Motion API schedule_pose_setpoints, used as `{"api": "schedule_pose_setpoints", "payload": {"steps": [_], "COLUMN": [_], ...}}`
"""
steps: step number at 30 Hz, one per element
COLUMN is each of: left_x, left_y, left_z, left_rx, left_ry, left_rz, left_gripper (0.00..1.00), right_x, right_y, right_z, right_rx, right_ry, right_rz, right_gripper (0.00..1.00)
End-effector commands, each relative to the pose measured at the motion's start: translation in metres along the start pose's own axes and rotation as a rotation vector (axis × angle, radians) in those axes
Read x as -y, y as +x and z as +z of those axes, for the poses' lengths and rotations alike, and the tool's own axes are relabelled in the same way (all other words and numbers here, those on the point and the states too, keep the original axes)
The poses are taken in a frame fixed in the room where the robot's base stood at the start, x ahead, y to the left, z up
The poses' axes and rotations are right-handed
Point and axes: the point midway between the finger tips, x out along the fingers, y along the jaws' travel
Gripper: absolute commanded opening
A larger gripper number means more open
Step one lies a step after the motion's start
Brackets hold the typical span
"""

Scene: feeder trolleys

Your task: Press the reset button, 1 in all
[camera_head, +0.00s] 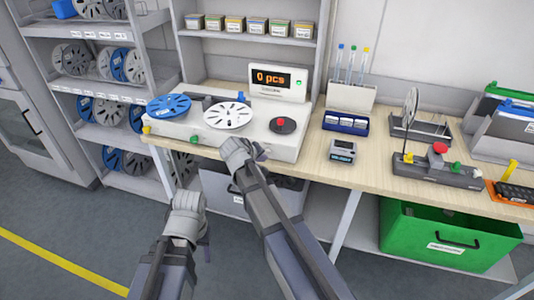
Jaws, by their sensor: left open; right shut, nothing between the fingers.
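A white reel counter (270,140) stands on the bench, its display (272,78) reading "0 pcs". Its front edge has a yellow button (146,130) at the left end and a green button (194,139) further right. Any lettering on them is too small to read, so I cannot tell which is the reset button. My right gripper (241,154) is shut and empty at the counter's front edge, right of the green button; its wrist hides part of that edge. My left gripper (188,212) is open, low in front of the bench, its fingers mostly hidden.
A small scale (343,151) and a fixture with a red knob (439,148) stand right. A green crate (450,237) sits below; reel shelves (95,88) stand left.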

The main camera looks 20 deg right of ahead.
Motion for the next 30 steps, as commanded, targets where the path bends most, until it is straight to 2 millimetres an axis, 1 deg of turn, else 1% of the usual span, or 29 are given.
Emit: {"api": "schedule_pose_setpoints", "payload": {"steps": [11,25,30], "left_x": [0.000,0.000,0.000], "left_y": [0.000,0.000,0.000], "left_z": [0.000,0.000,0.000], "left_rx": [0.000,0.000,0.000], "left_ry": [0.000,0.000,0.000], "left_rz": [0.000,0.000,0.000], "left_gripper": [0.55,0.55,0.55], "right_x": [0.002,0.023,0.026], "right_y": [-0.003,-0.032,-0.035], "right_z": [0.002,0.024,0.026], "right_rx": [0.000,-0.001,0.000], "right_ry": [0.000,0.000,0.000], "right_rz": [0.000,-0.001,-0.001], "right_gripper": [0.00,0.00,0.00]}}
